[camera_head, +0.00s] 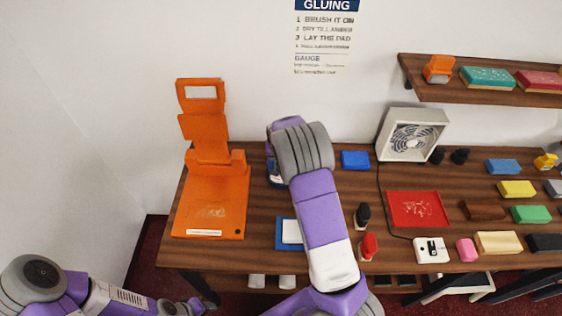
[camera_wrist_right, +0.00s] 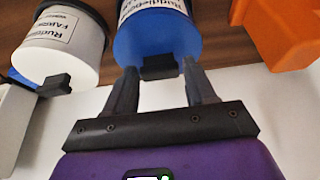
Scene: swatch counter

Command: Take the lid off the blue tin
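The blue tin (camera_wrist_right: 158,30) stands at the top middle of the right wrist view, with a white label on its side. A black tab (camera_wrist_right: 158,68) sticks out from its near edge. My right gripper (camera_wrist_right: 160,75) is open, its two fingers apart, with the tab between or just beyond the fingertips. I cannot tell whether they touch it. In the head view my right arm hides most of the tin and the right gripper. My left gripper (camera_head: 190,306) is low at the left, in front of the table; its opening is too small to tell.
A white tin (camera_wrist_right: 60,45) with a similar black tab stands left of the blue tin in the wrist view. An orange stand (camera_head: 215,205) is on the table's left. A fan (camera_head: 412,135), a red mat (camera_head: 418,209) and several coloured blocks fill the right.

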